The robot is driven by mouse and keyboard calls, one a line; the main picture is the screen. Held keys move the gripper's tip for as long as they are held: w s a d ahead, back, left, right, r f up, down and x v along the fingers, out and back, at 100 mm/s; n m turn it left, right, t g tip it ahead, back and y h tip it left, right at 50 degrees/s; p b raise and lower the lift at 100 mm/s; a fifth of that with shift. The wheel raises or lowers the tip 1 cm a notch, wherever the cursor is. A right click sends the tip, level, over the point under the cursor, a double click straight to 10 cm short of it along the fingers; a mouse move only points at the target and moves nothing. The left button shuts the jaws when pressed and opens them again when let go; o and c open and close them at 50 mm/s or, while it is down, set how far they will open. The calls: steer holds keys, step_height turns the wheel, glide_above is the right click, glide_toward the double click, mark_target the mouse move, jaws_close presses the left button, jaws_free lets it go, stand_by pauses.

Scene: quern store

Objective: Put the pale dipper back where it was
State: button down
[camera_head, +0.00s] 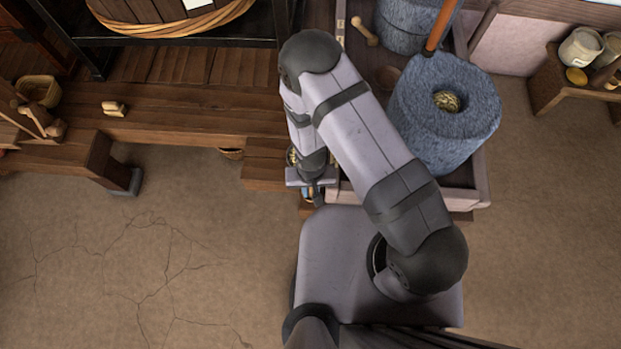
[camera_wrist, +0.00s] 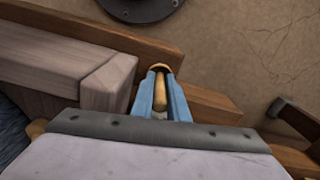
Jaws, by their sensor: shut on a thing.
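My gripper (camera_head: 309,194) points down beside the left front corner of the wooden tray that holds the quern. In the wrist view its blue fingers (camera_wrist: 160,98) are shut on a pale tan wooden piece (camera_wrist: 160,92), a rod like a handle with a rounded end. It looks like the pale dipper, but most of it is hidden by the gripper and I cannot see its bowl. Another pale wooden tool (camera_head: 365,32) with a knobbed end lies in the tray at the back, left of the stone drums.
A grey stone quern (camera_head: 444,110) with grain in its eye and an orange-brown stick stands right of my arm. Wooden benches (camera_head: 190,128) run to the left, with a pale wooden block (camera_head: 115,108) and a basket (camera_head: 39,90). A side table (camera_head: 560,95) holds jars. The left floor is clear.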

steer(key=shift+f, duration=1)
steer(key=shift+f, duration=0.15)
steer(key=c, duration=1.7)
jaws_free()
step_height(320, 180, up, 11)
steer(key=shift+r+p, duration=0.1)
steer(key=shift+p, duration=0.95)
steer(key=shift+r+p, duration=0.6)
